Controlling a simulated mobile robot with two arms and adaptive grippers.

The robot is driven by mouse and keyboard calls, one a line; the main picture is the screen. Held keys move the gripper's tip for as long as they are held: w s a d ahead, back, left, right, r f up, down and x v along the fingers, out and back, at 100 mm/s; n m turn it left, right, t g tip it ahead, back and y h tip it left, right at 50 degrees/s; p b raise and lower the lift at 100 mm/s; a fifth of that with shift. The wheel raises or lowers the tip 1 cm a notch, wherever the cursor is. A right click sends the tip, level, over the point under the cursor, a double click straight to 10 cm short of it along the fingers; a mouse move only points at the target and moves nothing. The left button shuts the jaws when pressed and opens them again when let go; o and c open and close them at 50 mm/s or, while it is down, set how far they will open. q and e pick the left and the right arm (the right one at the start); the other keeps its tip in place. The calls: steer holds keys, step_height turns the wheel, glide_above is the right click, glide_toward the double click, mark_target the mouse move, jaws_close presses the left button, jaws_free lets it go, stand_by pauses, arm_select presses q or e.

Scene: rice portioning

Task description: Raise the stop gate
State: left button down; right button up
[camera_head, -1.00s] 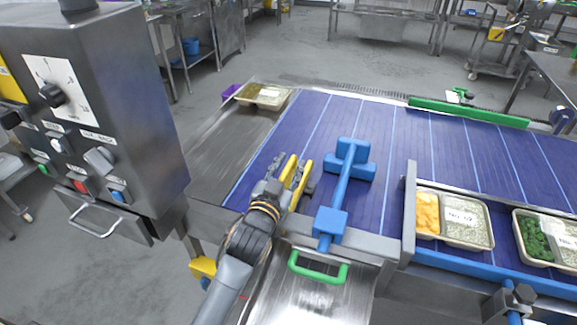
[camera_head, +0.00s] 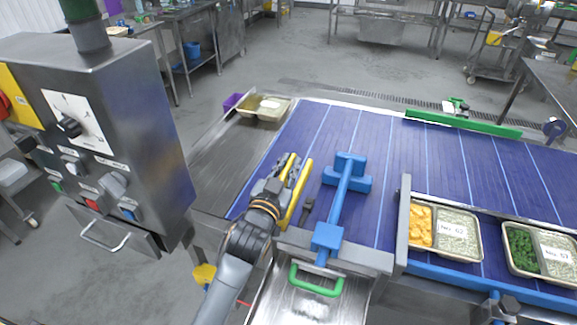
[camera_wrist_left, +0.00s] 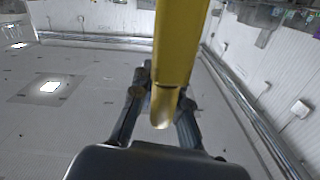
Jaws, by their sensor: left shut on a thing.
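My left gripper (camera_head: 280,180) reaches over the near left part of the blue conveyor. A grey upright plate (camera_head: 403,225) stands at the left end of the row of trays. My right gripper is not in view.
A blue T-shaped pusher (camera_head: 341,205) lies right of my gripper, above a green handle (camera_head: 316,281). Food trays (camera_head: 481,240) stand right of the grey plate. A control box (camera_head: 135,130) stands at left. Another tray (camera_head: 264,107) sits at the conveyor's far left end.

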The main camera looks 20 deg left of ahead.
arm_select(q)
steer(key=shift+r, duration=0.4)
steer(key=c, duration=1.4)
jaws_free()
steer(key=shift+o, duration=0.3)
steer(key=shift+f, duration=0.15)
steer(key=s, duration=1.2)
steer(key=shift+a, duration=0.25)
